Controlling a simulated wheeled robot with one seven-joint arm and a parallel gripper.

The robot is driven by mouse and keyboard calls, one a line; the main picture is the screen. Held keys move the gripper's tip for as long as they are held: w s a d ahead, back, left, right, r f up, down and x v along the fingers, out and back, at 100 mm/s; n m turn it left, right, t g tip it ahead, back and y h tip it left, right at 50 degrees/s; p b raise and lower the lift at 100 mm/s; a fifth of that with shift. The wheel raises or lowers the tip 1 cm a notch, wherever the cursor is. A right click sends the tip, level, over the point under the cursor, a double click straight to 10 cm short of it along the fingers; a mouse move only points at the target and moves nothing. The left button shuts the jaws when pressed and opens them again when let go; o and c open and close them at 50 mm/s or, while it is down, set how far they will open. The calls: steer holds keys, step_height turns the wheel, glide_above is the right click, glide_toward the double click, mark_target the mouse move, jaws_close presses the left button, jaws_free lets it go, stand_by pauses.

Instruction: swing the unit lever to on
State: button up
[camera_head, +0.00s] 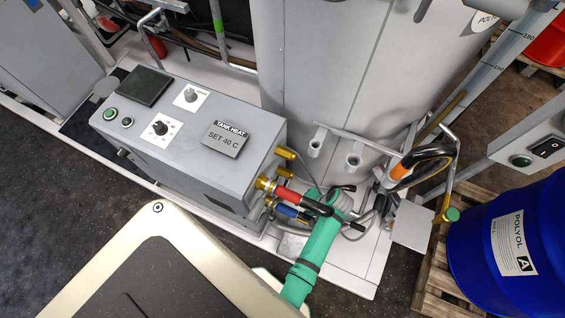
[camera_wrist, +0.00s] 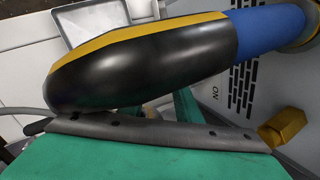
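The grey heating unit (camera_head: 195,150) stands at left centre in the head view, with a "TANK HEAT SET 40 C" sign on top. Its side panel (camera_wrist: 216,100) fills the right of the wrist view, with vent slots and the word "ON". I cannot clearly make out the unit lever. A square brass piece (camera_wrist: 285,127) sticks out near "ON"; I cannot tell whether it is a lever or a fitting. My green gripper (camera_head: 338,200) is beside the unit's right end, close to its hoses. Its fingertips are mostly hidden behind a black hose in the wrist view.
A black hose with a yellow stripe (camera_wrist: 140,65) and blue sleeve (camera_wrist: 266,30) crosses close before the wrist camera. A red-sleeved hose (camera_head: 290,195) leaves the unit nearby. The large grey tank (camera_head: 320,70) stands behind. A blue drum (camera_head: 510,250) stands on a pallet at right.

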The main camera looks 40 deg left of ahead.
mark_target(282, 199)
steer(key=a+r+g+y, duration=0.1)
steer(key=a+r+g, duration=0.2)
steer(key=a, duration=0.4)
steer(key=shift+n, duration=0.3)
steer(key=shift+x, duration=3.6)
steer(key=shift+d+f, duration=0.1)
steer(key=shift+d, duration=0.05)
jaws_close()
